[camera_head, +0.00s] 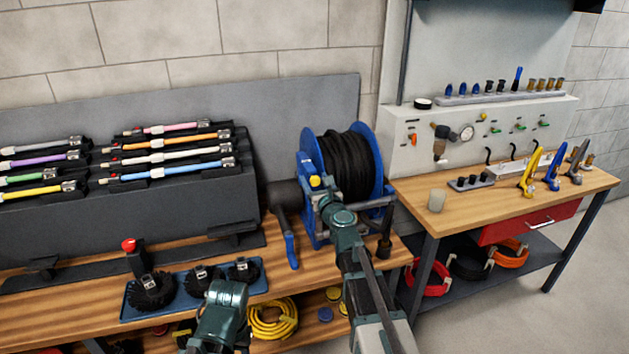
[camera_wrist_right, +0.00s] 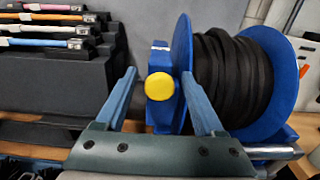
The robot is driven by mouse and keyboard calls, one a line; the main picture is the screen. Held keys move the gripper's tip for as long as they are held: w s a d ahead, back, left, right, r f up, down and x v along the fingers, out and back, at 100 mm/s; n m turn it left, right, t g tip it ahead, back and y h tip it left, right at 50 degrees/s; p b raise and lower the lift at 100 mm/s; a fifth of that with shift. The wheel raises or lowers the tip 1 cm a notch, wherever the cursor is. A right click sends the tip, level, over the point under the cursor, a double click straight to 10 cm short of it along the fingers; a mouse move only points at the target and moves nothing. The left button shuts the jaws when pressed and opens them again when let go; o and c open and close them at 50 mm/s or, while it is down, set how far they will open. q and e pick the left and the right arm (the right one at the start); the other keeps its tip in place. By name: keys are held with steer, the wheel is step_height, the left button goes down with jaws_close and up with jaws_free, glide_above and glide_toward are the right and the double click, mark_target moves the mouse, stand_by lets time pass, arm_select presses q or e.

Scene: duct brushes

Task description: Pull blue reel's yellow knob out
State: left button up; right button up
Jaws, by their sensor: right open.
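The blue reel (camera_head: 376,150) carries wound black hose and stands at the right end of the left bench. Its yellow knob (camera_head: 315,182) sticks out of a blue block on the reel's near left side. The knob (camera_wrist_right: 160,86) shows as a round yellow face in the right wrist view. My right gripper (camera_wrist_right: 158,75) is open, with one finger on each side of the knob and gaps visible beside it. I cannot tell how deep the knob sits between the fingers. Part of my left arm shows at the bottom; its gripper fingers do not show.
A crank with a blue handle (camera_head: 291,250) hangs left of the reel. A blue tray (camera_head: 190,306) with black brushes lies on the bench front. A dark rack (camera_head: 220,200) holds coloured rods at left. A second workbench (camera_head: 420,212) stands to the right.

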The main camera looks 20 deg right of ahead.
steer(key=shift+c, duration=0.2)
jaws_close()
